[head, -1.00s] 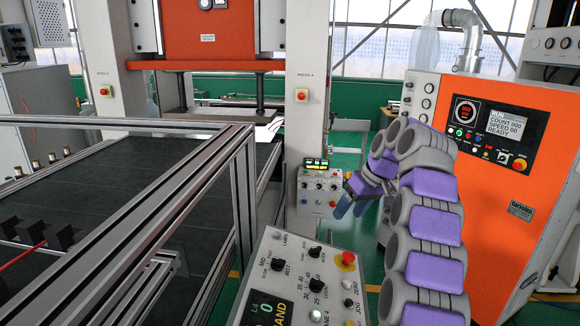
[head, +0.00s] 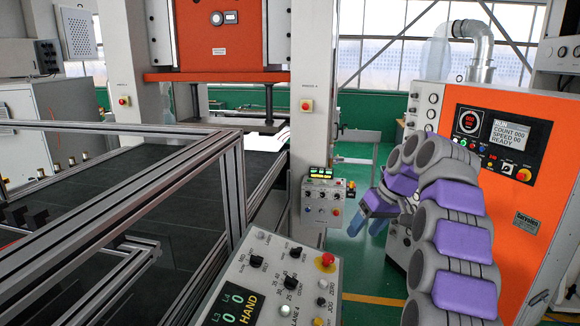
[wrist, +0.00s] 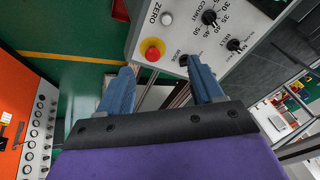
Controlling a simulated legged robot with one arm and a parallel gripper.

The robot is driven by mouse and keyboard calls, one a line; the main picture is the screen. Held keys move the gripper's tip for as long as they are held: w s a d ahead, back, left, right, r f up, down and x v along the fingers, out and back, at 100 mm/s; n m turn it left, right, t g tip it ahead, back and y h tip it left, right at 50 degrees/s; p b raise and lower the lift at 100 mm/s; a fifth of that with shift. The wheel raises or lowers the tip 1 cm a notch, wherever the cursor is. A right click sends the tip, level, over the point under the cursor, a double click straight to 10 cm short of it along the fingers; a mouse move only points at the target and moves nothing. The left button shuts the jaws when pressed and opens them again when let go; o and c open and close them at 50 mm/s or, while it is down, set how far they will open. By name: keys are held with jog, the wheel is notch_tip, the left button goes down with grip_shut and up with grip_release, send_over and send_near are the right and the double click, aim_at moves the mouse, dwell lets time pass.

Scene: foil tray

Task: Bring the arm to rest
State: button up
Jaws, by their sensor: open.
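My gripper (head: 368,222) has blue fingers and hangs beside the small control box at the end of my folded grey and purple arm. In the wrist view my gripper (wrist: 160,88) shows two blue fingers spread apart with nothing between them. Beyond the fingertips is the near control panel (wrist: 190,50) with its red button (wrist: 152,52). In the head view the panel (head: 270,285) stands at the bottom middle, left of my arm, and its display reads HAND. The gripper looks apart from the panel.
A metal frame (head: 150,190) crosses the left side over a dark belt (head: 190,225). An orange press (head: 232,45) stands behind. An orange control cabinet (head: 530,165) stands close on the right of my arm. Green floor (head: 375,285) is clear between panel and arm.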

jog(key=s+a+f+m+g+h+b, duration=0.1)
jog(key=s+a+f+b, duration=0.3)
jog(key=s, duration=0.6)
jog(key=s+a+f+m+g+b, duration=0.1)
jog(key=s+a+f+b, duration=0.25)
jog(key=s, duration=0.55)
jog(key=s+d+f+h+b, duration=0.1)
jog(key=s+f+b, duration=0.1)
jog(key=s+f, duration=0.5)
jog(key=s+d+f+m+g+h+b, duration=0.1)
jog(key=s+f, duration=0.5)
jog(key=s, duration=0.7)
jog(key=s+d+f+m+g+h+b, duration=0.1)
jog(key=s+d+f+b, duration=0.1)
jog(key=s+f+b, duration=0.2)
jog(key=shift+s+f, duration=1.85)
jog(key=shift+s, duration=1.05)
jog(key=shift+a, duration=0.35)
